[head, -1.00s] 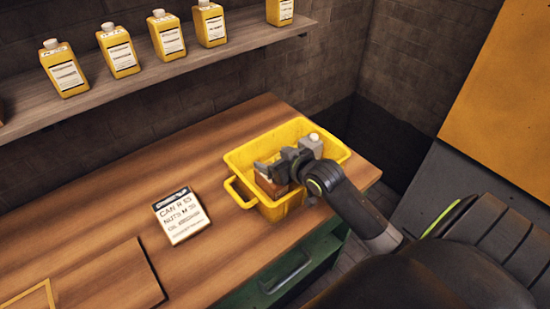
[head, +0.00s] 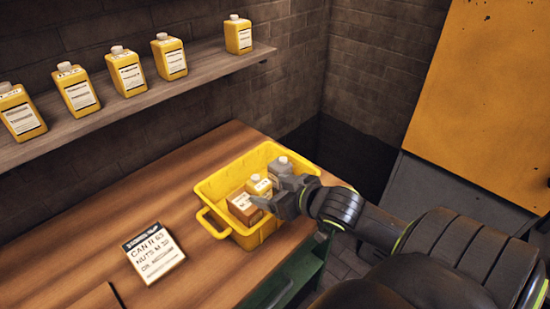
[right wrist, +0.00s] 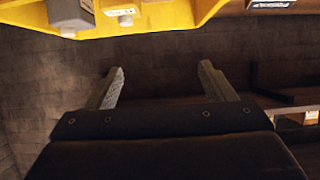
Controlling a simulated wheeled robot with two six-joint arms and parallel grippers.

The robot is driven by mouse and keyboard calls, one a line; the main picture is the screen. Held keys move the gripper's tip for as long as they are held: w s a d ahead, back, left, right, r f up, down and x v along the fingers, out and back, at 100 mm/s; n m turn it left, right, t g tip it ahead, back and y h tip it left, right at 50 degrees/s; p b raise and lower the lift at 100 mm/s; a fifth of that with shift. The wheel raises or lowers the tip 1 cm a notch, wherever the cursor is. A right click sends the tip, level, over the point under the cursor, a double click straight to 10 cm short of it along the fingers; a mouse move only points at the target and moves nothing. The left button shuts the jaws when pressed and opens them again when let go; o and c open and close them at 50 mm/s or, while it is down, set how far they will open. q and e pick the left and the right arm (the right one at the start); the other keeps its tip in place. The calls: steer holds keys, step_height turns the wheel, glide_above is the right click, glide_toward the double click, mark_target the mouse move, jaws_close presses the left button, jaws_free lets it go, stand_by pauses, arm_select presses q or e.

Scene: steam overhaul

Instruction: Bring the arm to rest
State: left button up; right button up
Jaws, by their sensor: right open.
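My right gripper (head: 282,200) is open and empty at the front right rim of the yellow tote (head: 212,219), its jaws pointing left and partly overlapping the tote in the head view. In the right wrist view the two fingers of my right gripper (right wrist: 162,72) stand wide apart with nothing between them. The yellow tote (right wrist: 182,16) crosses the top of that view. Inside the tote are a brown box (head: 241,207) with a white label, a small yellow bottle (head: 259,186) and a grey can (head: 282,169), partly hidden. My left gripper is out of view.
The tote stands on a wooden bench (head: 150,205) near its right end. A lettered card (head: 154,253) lies left of it. A shelf (head: 130,100) with several yellow bottles runs along the back wall. A yellow and grey panel (head: 480,90) stands at right.

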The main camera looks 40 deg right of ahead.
steer(key=shift+s+r, duration=0.2)
steer(key=shift+s, duration=0.05)
stand_by(0.4)
steer(key=s+a+f+m+g+h, duration=0.1)
steer(key=s+a+f+g+h, duration=0.2)
steer(key=s+f+g, duration=1)
steer(key=s+d+f+t+b, duration=0.1)
steer(key=s+f, duration=0.2)
steer(key=f, duration=1.1)
steer(key=s+f+t, duration=0.2)
steer(key=s+f, duration=0.1)
steer(key=f, duration=1.2)
steer(key=s+f+g+y+b, duration=0.1)
steer(key=s+f, duration=1.3)
steer(key=f, duration=0.1)
steer(key=shift+s+a+f+g, duration=0.3)
steer(key=shift+s+a+f, duration=0.05)
steer(key=shift+a+f, duration=0.1)
